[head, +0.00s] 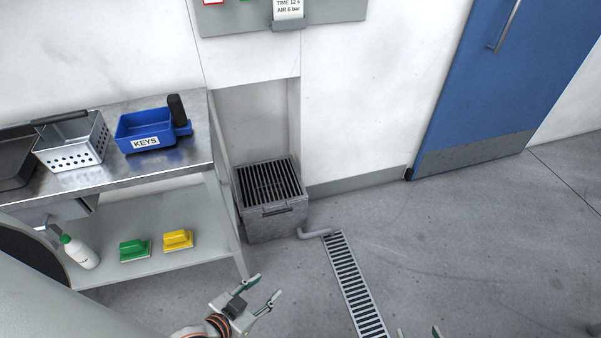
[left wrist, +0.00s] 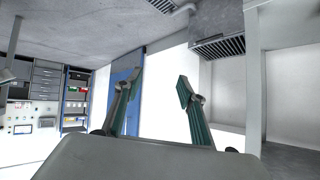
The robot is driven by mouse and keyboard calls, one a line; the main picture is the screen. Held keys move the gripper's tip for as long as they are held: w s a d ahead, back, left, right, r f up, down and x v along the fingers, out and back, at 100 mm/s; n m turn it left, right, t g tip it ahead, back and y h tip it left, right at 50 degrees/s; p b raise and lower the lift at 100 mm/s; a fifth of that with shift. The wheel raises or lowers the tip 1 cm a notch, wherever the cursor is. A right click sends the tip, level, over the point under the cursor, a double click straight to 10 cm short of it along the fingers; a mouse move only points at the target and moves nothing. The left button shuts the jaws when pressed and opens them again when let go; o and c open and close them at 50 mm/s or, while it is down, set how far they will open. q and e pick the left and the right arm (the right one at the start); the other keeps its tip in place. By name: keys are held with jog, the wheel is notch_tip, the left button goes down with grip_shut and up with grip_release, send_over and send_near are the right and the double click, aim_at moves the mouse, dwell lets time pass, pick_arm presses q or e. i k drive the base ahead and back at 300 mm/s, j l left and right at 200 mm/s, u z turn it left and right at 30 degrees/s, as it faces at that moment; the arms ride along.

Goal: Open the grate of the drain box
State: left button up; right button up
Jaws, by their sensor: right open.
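The grey metal drain box (head: 277,228) stands on the floor in a wall recess. Its dark slatted grate (head: 268,182) lies flat on top, closed, with a small handle (head: 277,210) at the front edge. The grate also shows upside down in the left wrist view (left wrist: 217,47). My left gripper (head: 262,292) is open and empty, in front of the box and well short of it. Its two fingers are spread apart in the left wrist view (left wrist: 160,88). My right gripper (head: 419,333) is open, with only its fingertips showing at the bottom edge.
A metal table (head: 180,172) stands left of the box, holding a perforated basket (head: 75,143) and a blue KEYS bin (head: 145,131). Its lower shelf (head: 200,224) carries brushes and a bottle. A drain channel (head: 355,285) and short pipe lie right of the box. The floor to the right is clear.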

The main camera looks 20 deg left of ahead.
aim_at(290, 157)
jog(key=u, duration=0.8)
